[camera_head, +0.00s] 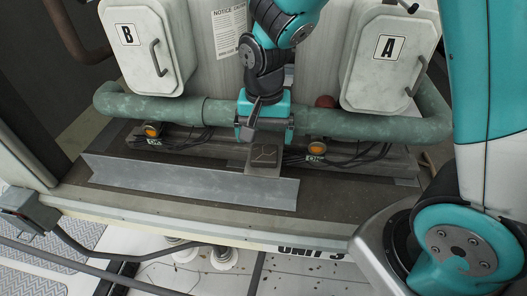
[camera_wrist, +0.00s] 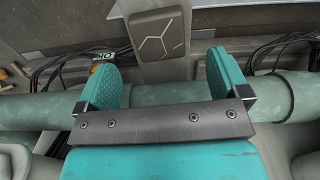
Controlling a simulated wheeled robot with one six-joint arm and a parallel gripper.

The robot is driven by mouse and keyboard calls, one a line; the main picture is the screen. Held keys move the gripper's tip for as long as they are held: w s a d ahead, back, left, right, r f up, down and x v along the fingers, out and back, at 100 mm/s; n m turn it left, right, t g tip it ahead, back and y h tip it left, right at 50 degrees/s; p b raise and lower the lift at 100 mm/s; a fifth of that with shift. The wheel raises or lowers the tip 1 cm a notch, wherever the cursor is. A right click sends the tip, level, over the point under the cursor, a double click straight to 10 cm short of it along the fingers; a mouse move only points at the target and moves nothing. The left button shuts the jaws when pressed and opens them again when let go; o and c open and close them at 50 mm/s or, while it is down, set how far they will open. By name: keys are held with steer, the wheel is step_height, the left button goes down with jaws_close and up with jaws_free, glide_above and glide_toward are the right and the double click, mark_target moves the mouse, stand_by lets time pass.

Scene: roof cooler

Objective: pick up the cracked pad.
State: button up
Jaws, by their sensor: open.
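The cracked pad (camera_head: 264,154) is a dark, square pad with pale crack lines across its top. It sits on a grey block (camera_head: 262,170) in the middle of the ledge, behind the angled metal strip. In the wrist view the pad (camera_wrist: 159,42) lies ahead of my gripper (camera_wrist: 163,77), lined up with the gap between the fingers. My gripper (camera_head: 264,134) is open and empty, with its two teal fingers spread just behind and above the pad. I see no contact with the pad; the exact height between them is hard to tell.
A green pipe (camera_head: 375,125) runs across behind the ledge. Orange-topped devices with black cables stand at left (camera_head: 152,130) and right (camera_head: 316,149). A grey angled strip (camera_head: 190,180) lies in front. Boxes B (camera_head: 150,75) and A (camera_head: 385,75) flank my arm.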

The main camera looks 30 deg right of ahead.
mark_target(264, 153)
steer(key=shift+s+a+f+p, duration=0.15)
steer(key=shift+f+p, duration=0.35)
steer(key=shift+f, duration=0.85)
steer(key=shift+s+d+f+p, duration=0.1)
steer(key=shift+f+p, duration=0.35)
steer(key=shift+f, duration=0.9)
steer(key=c, duration=1)
